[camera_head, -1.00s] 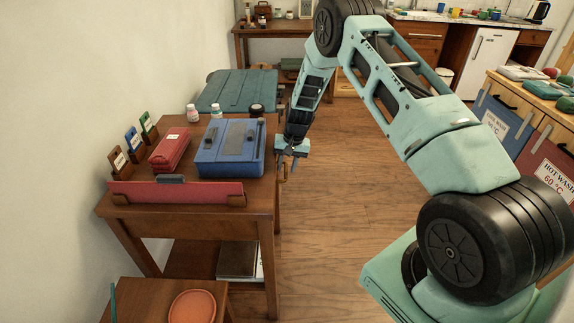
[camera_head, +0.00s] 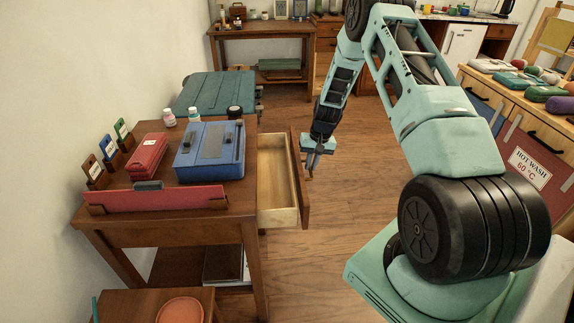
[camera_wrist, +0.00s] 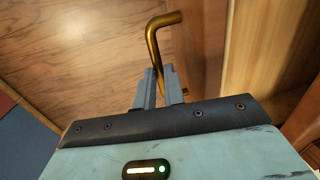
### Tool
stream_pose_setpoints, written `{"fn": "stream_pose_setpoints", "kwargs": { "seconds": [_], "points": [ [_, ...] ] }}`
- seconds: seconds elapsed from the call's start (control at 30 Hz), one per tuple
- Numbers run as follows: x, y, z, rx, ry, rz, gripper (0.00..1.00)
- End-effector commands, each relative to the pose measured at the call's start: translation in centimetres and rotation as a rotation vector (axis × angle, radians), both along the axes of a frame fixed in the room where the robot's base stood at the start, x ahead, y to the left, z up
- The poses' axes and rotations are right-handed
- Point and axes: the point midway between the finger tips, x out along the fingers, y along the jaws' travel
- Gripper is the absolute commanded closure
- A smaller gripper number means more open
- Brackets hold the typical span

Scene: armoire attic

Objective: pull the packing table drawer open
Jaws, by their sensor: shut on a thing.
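The packing table (camera_head: 160,236) is brown wood and stands at the left in the head view. Its drawer (camera_head: 283,213) sticks out to the right, open, with a pale, empty-looking inside. In the wrist view a brass handle (camera_wrist: 153,40) stands out from the drawer front (camera_wrist: 215,45). My gripper (camera_head: 312,170) is at the outer side of the drawer front. In the wrist view my gripper (camera_wrist: 160,88) is shut on the brass handle, its grey fingers on either side of the bar.
On the tabletop are a blue case (camera_head: 210,152), a red case (camera_head: 147,155), a long red tray (camera_head: 155,199) and small bottles. A stool (camera_head: 150,304) with a round orange dish stands in front. Laundry bins (camera_head: 530,165) stand at the right. Wooden floor lies open between.

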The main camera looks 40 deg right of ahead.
Motion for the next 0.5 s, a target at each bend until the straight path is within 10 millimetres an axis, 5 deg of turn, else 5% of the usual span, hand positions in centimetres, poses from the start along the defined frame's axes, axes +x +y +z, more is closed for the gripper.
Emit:
{"fn": "stream_pose_setpoints", "kwargs": {
  "seconds": [0.2, 0.5],
  "points": [
    [-3.4, -5.1, 0.0, 0.0, -0.002, -0.004, 1.0],
    [-5.8, -8.6, 0.0, 0.0, -0.001, 0.0, 1.0]
  ]
}}
